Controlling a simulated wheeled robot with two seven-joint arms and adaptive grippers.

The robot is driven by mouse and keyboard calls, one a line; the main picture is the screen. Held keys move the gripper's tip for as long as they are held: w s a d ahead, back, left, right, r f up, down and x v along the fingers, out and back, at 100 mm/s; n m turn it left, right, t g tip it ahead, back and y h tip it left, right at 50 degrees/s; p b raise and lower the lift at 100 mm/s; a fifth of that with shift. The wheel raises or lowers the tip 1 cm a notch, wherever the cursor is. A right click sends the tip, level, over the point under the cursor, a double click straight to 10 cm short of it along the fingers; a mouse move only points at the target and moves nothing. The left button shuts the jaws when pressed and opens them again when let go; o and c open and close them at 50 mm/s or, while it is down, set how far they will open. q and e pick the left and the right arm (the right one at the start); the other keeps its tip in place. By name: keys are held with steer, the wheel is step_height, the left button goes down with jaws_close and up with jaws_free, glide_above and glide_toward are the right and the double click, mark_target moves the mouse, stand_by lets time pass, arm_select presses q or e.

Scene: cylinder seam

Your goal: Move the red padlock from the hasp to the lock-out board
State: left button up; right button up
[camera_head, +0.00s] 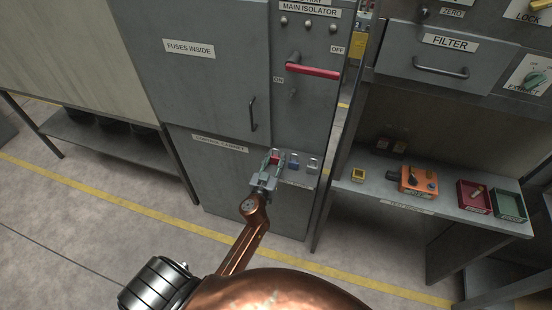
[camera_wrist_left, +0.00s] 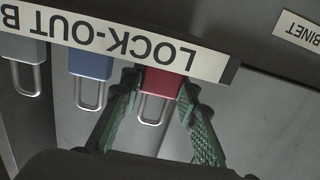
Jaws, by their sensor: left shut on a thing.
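The red padlock (camera_head: 274,159) is at the lock-out board, at the left end of a row with a blue padlock (camera_head: 293,162) and a grey padlock (camera_head: 313,166). In the left wrist view the red padlock (camera_wrist_left: 165,84) is between the green fingers of my left gripper (camera_wrist_left: 158,105), which is shut on it. The head view also shows my left gripper (camera_head: 271,164). The lock-out board's label (camera_wrist_left: 130,42) appears upside down in the wrist view and covers part of the padlock bodies. I cannot tell whether the padlock rests on the board. My right gripper is not in view.
The main isolator's red handle (camera_head: 312,71) is above the board, with a door handle (camera_head: 252,115) to its left. On the right, a shelf (camera_head: 360,190) carries an orange device (camera_head: 418,181), a red tray (camera_head: 473,197) and a green tray (camera_head: 509,206). The floor in front is mostly clear.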

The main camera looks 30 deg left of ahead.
arm_select(q)
steer(key=o, duration=0.8)
steer(key=shift+f, duration=0.15)
steer(key=shift+c, duration=0.2)
steer(key=o, duration=0.4)
steer(key=shift+o, duration=0.2)
steer(key=shift+r, duration=0.2)
steer(key=v, duration=1.2)
steer(key=shift+b, duration=0.4)
